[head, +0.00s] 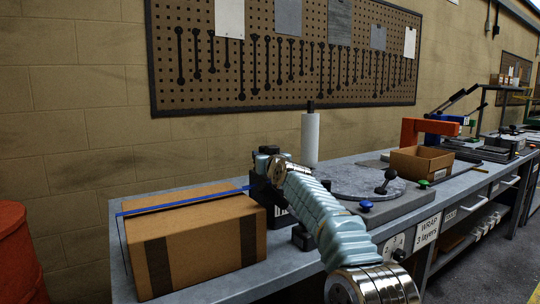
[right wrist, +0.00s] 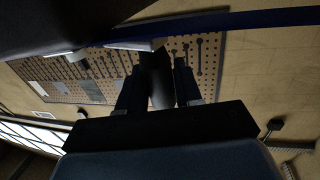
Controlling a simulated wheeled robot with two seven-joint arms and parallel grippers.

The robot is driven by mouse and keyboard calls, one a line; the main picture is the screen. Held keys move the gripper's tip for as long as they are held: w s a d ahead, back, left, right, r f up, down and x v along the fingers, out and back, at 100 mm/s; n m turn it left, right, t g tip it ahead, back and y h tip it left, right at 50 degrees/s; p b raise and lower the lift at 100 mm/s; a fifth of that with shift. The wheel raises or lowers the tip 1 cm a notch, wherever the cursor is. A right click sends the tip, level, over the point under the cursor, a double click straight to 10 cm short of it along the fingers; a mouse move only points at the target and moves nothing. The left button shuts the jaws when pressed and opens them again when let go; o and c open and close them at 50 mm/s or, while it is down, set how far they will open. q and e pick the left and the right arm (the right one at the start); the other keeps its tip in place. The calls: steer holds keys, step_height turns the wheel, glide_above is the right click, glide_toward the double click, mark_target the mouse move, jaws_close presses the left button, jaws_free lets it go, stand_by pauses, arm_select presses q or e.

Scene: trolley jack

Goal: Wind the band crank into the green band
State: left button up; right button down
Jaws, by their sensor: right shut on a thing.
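A brown cardboard box (head: 195,245) with dark tape strips sits at the near left of the bench, and a blue band (head: 185,201) runs over its top. In the right wrist view the gripper (right wrist: 158,88) is shut on a dark, rounded piece (right wrist: 160,70), likely the band crank's handle. The gripper and arm hide the rest of the crank. I cannot make out a green band on a scale. My left gripper is out of view.
A round turntable plate (head: 358,181), a white roll (head: 310,138) and an open carton (head: 420,163) stand to the right on the bench (head: 290,262). A red drum (head: 18,255) is at the far left. A pegboard (head: 285,60) hangs behind.

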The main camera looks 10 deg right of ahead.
steer(key=shift+a, duration=0.1)
stand_by(0.3)
steer(key=c, duration=0.9)
jaws_free()
steer(key=shift+w, duration=0.1)
steer(key=shift+r, duration=0.6)
steer(key=s+a+r+b, duration=0.1)
steer(key=s+r, duration=0.3)
steer(key=s+a+r+b, duration=0.1)
steer(key=s+r, duration=0.2)
steer(key=s, duration=0.2)
steer(key=s+a+r+b, duration=0.1)
steer(key=s+r+b, duration=0.1)
steer(key=s+r, duration=0.2)
steer(key=shift+s+r, duration=0.35)
steer(key=shift+s, duration=0.05)
